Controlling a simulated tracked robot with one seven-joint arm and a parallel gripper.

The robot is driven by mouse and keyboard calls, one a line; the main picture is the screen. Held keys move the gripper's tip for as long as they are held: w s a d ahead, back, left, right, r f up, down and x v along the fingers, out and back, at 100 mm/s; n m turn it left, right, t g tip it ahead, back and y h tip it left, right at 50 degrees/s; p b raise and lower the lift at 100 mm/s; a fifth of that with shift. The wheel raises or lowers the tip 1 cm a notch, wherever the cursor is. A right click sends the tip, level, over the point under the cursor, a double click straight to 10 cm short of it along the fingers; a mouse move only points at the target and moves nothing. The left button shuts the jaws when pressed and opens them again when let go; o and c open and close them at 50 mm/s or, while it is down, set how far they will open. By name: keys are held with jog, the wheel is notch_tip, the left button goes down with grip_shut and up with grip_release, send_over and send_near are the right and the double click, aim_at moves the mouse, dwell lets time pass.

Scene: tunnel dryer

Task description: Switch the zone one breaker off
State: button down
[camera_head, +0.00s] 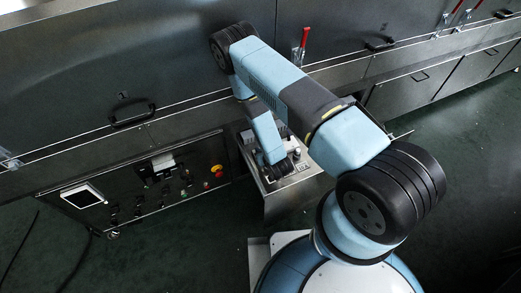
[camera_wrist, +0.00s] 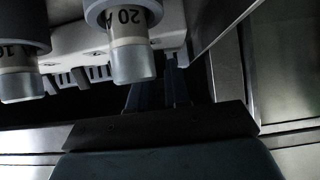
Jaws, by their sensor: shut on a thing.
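An open metal box (camera_head: 277,187) with breaker gear stands below the dryer wall, in the middle of the head view. My gripper (camera_head: 285,169) points down into it, partly hidden by its own wrist. In the wrist view, the two dark fingers of my gripper (camera_wrist: 158,88) reach up beside a row of white breaker gear (camera_wrist: 80,60). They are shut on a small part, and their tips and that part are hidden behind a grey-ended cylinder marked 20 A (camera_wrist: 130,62). No zone one label is readable, and I cannot tell the breaker's lever position.
A second cylinder (camera_wrist: 22,80) is at the left of the wrist view, with a metal wall (camera_wrist: 228,75) close on the right. Left of the box is a control panel (camera_head: 150,185) with a red-and-yellow button (camera_head: 217,171). A red-handled lever (camera_head: 304,38) stands behind my arm.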

jog(key=shift+s+f, duration=0.1)
jog(key=shift+s, duration=0.05)
dwell(0.4)
jog(key=c, duration=1.1)
grip_release()
jog(key=v, duration=0.7)
jog(key=shift+s+d, duration=0.1)
jog(key=shift+s, duration=0.15)
